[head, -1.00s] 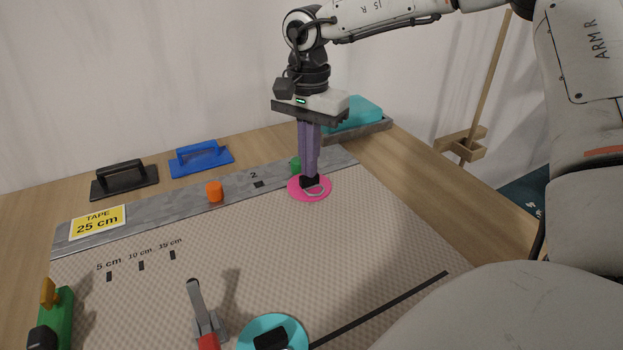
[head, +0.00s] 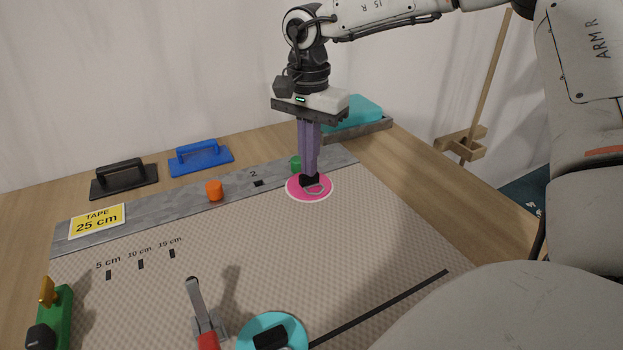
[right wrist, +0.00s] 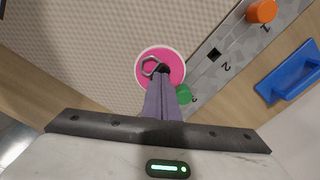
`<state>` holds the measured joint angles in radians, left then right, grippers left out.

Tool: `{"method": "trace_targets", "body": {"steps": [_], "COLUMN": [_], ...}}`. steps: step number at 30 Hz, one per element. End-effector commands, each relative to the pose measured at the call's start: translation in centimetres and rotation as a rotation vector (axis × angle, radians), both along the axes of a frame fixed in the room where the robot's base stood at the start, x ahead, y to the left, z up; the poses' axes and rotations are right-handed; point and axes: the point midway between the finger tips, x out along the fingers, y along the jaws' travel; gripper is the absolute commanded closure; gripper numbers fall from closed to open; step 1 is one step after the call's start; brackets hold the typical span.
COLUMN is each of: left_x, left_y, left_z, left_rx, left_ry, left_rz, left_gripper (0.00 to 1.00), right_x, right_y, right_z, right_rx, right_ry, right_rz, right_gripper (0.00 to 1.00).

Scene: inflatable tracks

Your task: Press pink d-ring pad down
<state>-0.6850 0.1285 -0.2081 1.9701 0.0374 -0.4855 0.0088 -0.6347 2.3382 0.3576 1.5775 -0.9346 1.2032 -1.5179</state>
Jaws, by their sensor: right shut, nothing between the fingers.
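The pink d-ring pad (head: 296,190) is a round pink disc with a pale rim, a black strap and a metal D-ring. It lies on the beige textured sheet, near the grey strip at the back. It also shows in the right wrist view (right wrist: 173,58). My right gripper (head: 310,178) points straight down with its purple fingers shut, nothing between them. Its tips are at the black strap in the middle of the pad, seemingly touching it. In the right wrist view the fingers (right wrist: 160,76) reach the pad's centre beside the D-ring. My left gripper is not in view.
A green cap (head: 295,163) stands just behind the pad, and an orange cap (head: 214,191) to the left on the grey strip. Blue (head: 201,158) and black (head: 124,179) handled trowels lie behind. A turquoise pad (head: 272,329) and a red-and-grey tool (head: 206,327) are in front.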

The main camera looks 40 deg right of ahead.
Motion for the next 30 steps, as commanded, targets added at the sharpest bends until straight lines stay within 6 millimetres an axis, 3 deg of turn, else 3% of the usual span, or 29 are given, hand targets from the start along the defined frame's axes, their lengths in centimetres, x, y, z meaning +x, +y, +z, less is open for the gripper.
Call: {"method": "trace_targets", "body": {"steps": [8,30], "left_x": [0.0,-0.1], "left_y": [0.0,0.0], "left_z": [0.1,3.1], "left_rx": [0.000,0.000], "left_ry": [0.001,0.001], "left_rz": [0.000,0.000], "left_gripper": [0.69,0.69], "right_x": [-0.4,-0.1], "right_y": [0.1,0.0], "right_z": [-0.4,4.6], "right_rx": [0.004,0.001], "right_ry": [0.016,0.004], "right_rz": [0.000,0.000], "right_gripper": [1.00,1.00]}}
